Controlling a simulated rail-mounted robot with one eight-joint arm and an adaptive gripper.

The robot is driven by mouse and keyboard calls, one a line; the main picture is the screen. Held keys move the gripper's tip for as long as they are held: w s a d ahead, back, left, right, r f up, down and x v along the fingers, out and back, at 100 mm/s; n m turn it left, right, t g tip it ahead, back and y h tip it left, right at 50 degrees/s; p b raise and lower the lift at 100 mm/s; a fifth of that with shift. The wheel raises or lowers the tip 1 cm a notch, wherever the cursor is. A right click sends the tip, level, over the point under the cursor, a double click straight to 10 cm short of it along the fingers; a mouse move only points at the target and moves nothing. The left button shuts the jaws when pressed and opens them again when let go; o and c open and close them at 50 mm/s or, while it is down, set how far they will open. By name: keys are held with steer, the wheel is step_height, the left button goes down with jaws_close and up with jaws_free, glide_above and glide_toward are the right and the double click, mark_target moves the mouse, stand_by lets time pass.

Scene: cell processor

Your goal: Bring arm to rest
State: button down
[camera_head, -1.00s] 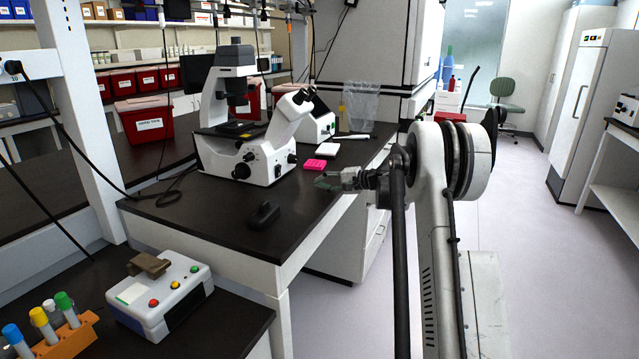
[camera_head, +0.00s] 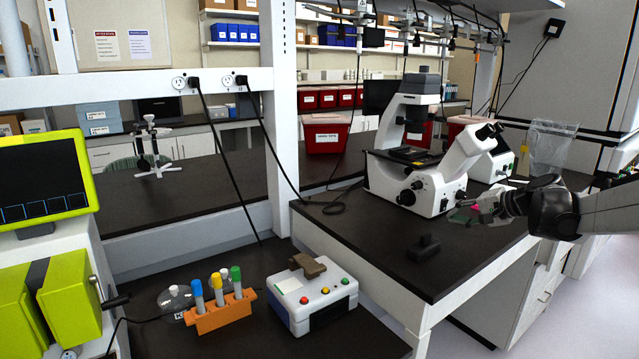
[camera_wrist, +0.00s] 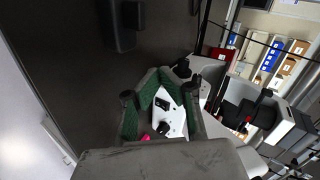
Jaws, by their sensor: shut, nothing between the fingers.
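My gripper (camera_head: 462,213) is shut and empty. In the head view it is above the dark bench top (camera_head: 370,240), at the front right of the white microscope (camera_head: 420,165). The gripper appears clear of the bench, but the exact gap cannot be told.
A small black block (camera_head: 423,246) sits near the bench's front edge. A white control box (camera_head: 312,293) and an orange tube rack (camera_head: 221,312) are on the nearer bench. A green-framed screen (camera_head: 42,185) stands at left. Open floor (camera_head: 480,338) shows at lower right.

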steer(key=s+a+r+n+g+h, duration=0.1)
steer(key=s+a+n+h, duration=0.1)
steer(key=s+a, duration=0.7)
steer(key=s+a+r+n+g+h, duration=0.15)
steer(key=s+a, duration=0.35)
steer(key=s, duration=0.8)
steer(key=s+a+f+n+h, duration=0.1)
steer(key=s+f+n, duration=0.1)
steer(key=s, duration=0.7)
steer(key=s+a+f+n+h, duration=0.1)
steer(key=s+f, duration=0.4)
steer(key=s, duration=0.5)
steer(key=shift+s+a+f+n+h, duration=0.2)
steer(key=shift+s+a+n+h, duration=0.15)
steer(key=shift+n+h, duration=0.45)
